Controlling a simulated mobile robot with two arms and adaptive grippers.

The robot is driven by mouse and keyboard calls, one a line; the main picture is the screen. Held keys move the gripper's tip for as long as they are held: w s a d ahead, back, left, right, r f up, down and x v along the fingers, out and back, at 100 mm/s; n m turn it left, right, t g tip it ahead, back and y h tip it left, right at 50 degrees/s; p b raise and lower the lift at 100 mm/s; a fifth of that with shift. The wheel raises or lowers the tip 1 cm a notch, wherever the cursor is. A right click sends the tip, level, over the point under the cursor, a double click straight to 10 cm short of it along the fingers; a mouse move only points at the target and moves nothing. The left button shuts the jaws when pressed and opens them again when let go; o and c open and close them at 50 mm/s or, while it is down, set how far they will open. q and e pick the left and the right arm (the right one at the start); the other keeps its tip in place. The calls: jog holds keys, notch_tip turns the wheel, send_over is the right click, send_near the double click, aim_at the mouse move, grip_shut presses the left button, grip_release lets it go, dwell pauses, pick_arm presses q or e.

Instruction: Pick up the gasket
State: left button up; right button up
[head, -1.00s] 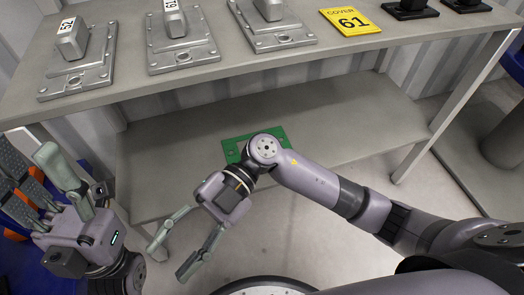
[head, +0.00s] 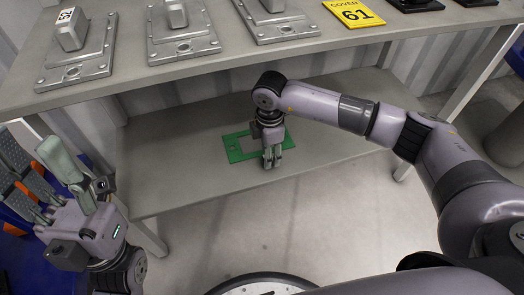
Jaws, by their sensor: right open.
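The gasket (head: 234,149) is a flat green rectangular frame with an open middle. It lies on the lower shelf of the bench in the head view. My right gripper (head: 272,160) points down at the gasket's right end, and its fingers cover part of that end. It is open, seen nearly edge-on, and I cannot tell whether the fingers touch the gasket or straddle its edge. My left gripper (head: 62,168) is raised at the left, far from the gasket; its finger opening is unclear.
The lower shelf (head: 180,180) is otherwise bare. A blue bin (head: 20,215) stands at the left. Bench legs stand at both sides.

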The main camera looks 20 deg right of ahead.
notch_tip(320, 180, down, 3)
jog(key=shift+a+f+b, duration=0.1)
jog(key=shift+f+b, duration=0.1)
jog(key=shift+b, duration=0.3)
jog(key=shift+r, duration=0.15)
grip_shut()
